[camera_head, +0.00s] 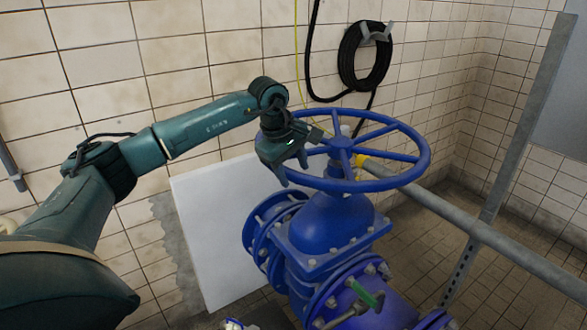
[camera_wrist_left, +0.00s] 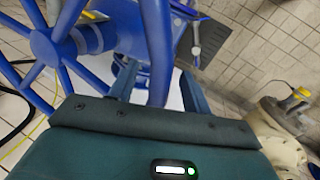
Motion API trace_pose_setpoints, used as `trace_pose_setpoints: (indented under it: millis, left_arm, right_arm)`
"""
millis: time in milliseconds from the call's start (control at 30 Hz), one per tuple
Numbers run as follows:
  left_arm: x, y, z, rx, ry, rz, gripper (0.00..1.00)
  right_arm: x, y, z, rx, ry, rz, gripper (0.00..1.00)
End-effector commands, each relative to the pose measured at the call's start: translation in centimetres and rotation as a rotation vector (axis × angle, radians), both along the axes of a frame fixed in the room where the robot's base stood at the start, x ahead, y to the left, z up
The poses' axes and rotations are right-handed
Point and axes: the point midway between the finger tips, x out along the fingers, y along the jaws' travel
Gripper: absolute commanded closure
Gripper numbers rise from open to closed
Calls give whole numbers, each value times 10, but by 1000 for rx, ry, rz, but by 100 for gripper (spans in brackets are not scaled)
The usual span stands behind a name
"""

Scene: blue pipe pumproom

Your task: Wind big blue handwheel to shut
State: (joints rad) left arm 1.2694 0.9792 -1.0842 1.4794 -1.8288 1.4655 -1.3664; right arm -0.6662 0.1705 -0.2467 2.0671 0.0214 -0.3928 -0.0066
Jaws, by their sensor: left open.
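The big blue handwheel (camera_head: 341,146) lies nearly level on top of the blue valve body (camera_head: 325,222). Its rim, several spokes and hub show; my left gripper covers a part of the rim at the left. My left gripper (camera_head: 293,172) is at that left side of the rim, with its fingers pointing down. In the left wrist view the handwheel's rim (camera_wrist_left: 157,45) passes between the two open fingers (camera_wrist_left: 158,88), with a gap on each side. I cannot tell whether a finger touches it. My right gripper is not in view.
A white panel (camera_head: 222,235) leans on the tiled wall behind. A black hose (camera_head: 348,60) hangs above the wheel. A small green-handled valve (camera_head: 364,292) sits below.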

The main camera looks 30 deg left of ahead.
Motion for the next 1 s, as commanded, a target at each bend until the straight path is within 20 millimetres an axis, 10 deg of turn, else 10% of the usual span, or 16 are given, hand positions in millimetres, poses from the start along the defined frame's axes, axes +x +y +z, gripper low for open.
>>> trace_pose_setpoints:
  millis: [367,1000]
  left_arm:
    - [2,-1,-7,0,-1,-1,51]
    - [2,-1,-7,-1,0,-1,100]
  right_arm:
    - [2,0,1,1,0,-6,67]
    - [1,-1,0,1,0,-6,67]
